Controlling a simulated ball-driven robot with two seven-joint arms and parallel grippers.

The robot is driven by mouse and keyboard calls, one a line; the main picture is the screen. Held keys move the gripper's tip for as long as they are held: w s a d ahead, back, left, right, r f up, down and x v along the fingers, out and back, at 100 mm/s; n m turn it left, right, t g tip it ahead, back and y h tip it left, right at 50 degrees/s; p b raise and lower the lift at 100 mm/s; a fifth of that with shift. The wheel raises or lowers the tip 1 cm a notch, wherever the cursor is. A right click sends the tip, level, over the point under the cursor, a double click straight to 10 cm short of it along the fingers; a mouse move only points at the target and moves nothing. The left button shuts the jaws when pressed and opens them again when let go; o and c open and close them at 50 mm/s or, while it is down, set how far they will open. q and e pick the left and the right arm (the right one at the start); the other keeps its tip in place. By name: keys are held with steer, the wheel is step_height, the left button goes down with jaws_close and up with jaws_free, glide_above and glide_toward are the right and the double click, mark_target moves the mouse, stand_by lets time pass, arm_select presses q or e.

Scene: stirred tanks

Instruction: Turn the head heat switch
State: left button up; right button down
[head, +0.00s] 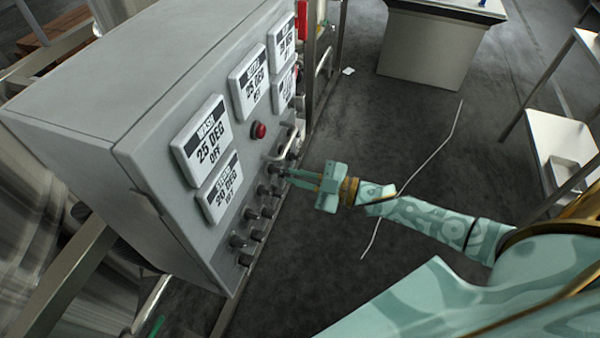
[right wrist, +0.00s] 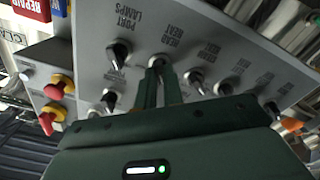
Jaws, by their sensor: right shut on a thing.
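The grey control panel (head: 150,150) bears a row of small dark knobs along its lower front edge. The right wrist view shows the panel face upside down, with the head heat switch (right wrist: 157,62) beside its HEAD HEAT label (right wrist: 172,37). My right gripper (head: 290,173) reaches in from the right to this row. Its two narrow fingers (right wrist: 159,72) are shut on the head heat switch, which they partly hide. My left gripper is not in view.
The port lamps switch (right wrist: 119,50) is close beside the fingers, with other switches (right wrist: 195,78) on the other side. A red button (head: 258,130) and white display plates (head: 203,140) are on the panel. Open floor (head: 380,120) lies right of the panel.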

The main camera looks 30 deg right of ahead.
steer(key=shift+m+p, duration=0.6)
steer(key=shift+m, duration=0.6)
steer(key=c, duration=1.5)
jaws_free()
steer(key=p+v, duration=0.1)
steer(key=v, duration=1.5)
steer(key=shift+s+d, duration=0.15)
steer(key=shift+f, duration=0.1)
